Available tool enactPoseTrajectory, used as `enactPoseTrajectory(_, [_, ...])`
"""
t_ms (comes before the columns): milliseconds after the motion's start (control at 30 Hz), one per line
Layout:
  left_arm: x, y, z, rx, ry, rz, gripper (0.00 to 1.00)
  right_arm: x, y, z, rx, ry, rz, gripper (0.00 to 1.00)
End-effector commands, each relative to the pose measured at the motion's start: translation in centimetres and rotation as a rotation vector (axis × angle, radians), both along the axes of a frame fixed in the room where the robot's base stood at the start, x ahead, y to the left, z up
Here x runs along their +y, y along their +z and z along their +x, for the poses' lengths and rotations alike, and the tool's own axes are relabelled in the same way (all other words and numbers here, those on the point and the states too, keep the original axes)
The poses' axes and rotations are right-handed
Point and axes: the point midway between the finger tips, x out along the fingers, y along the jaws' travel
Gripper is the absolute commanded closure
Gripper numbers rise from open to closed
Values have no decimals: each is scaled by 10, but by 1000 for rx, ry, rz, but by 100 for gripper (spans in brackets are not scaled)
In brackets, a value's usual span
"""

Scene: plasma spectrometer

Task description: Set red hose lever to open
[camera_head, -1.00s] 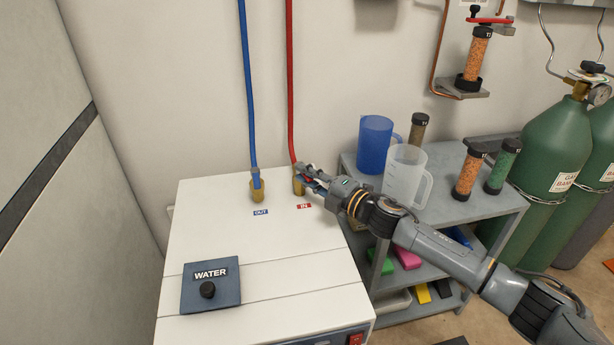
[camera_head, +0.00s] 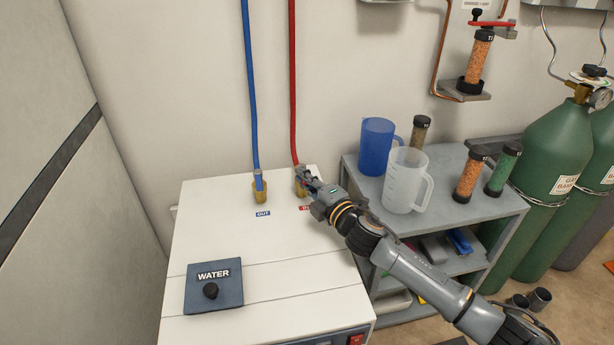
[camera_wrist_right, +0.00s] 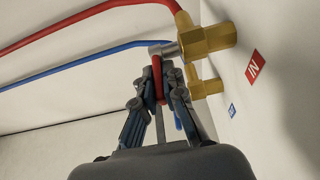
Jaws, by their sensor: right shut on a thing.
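The red hose (camera_head: 292,90) runs down the wall to a brass valve (camera_head: 299,189) marked IN on the white machine. In the right wrist view, the brass valve (camera_wrist_right: 208,39) shows close up, with the red lever (camera_wrist_right: 157,75) between my fingers. My right gripper (camera_head: 306,178) is shut on this lever at the valve; its fingertips (camera_wrist_right: 160,88) also show in the right wrist view. In the head view the gripper hides the lever and part of the valve. My left gripper is not in view.
The blue hose (camera_head: 251,90) and its brass valve (camera_head: 259,192), marked OUT, stand just left. A WATER knob panel (camera_head: 213,286) sits on the machine top (camera_head: 200,235). A grey shelf (camera_head: 490,205) with jugs and tubes stands right, with green gas cylinders (camera_head: 540,150) beyond.

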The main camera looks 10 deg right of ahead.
Motion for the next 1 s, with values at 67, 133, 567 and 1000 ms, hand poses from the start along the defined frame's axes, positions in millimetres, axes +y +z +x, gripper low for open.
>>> enactPoseTrajectory(67, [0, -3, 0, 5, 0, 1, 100, 0, 0, 0, 1, -5, -1, 100])
enactPoseTrajectory(133, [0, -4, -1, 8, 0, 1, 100, 0, 0, 0, 1, -4, -1, 100])
enactPoseTrajectory(567, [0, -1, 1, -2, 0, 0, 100, 0, 0, 0, 1, -2, 0, 81])
enactPoseTrajectory(1000, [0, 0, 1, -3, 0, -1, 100, -22, -2, -57, 3, -2, -2, 81])
